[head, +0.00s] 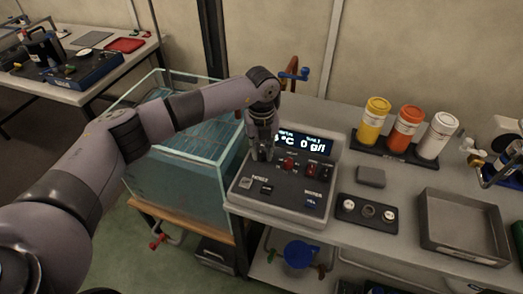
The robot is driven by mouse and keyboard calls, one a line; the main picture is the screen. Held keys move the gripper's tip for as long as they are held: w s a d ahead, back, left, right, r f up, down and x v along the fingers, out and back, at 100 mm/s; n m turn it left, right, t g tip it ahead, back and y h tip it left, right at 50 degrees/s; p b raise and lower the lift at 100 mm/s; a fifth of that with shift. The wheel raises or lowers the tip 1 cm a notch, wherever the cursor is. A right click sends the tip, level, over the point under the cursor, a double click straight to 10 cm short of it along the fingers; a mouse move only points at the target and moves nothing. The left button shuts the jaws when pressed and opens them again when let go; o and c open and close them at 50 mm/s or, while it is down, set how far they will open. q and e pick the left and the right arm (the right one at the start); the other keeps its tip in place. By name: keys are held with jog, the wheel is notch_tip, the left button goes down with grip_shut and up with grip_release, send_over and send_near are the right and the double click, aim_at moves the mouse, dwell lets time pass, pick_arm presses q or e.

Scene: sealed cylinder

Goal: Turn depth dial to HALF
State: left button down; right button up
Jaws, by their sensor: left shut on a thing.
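The grey control console (285,205) stands on the bench, with a lit display (303,142) reading "°C 0 g/l" in part. My left gripper (261,156) points down at the upper left of the console panel, just left of the red switch. It is shut on a small control there, which I take to be the depth dial. The dial and its marks are hidden by the fingers, so its setting cannot be read. My right gripper is out of view.
A glass water tank (185,165) stands left of the console. Yellow (376,120), orange (405,128) and white (436,135) bottles stand in a rack at the back right. A grey tray (462,255) and a small dark block with round knobs (366,212) lie to the right.

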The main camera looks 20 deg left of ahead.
aim_at(262, 154)
pick_arm(q)
jog(key=shift+n, duration=0.3)
dwell(0.4)
jog(key=c, duration=1.4)
grip_release()
jog(key=shift+o, duration=0.2)
notch_tip(262, 154, up, 12)
jog(key=shift+s+f, duration=0.1)
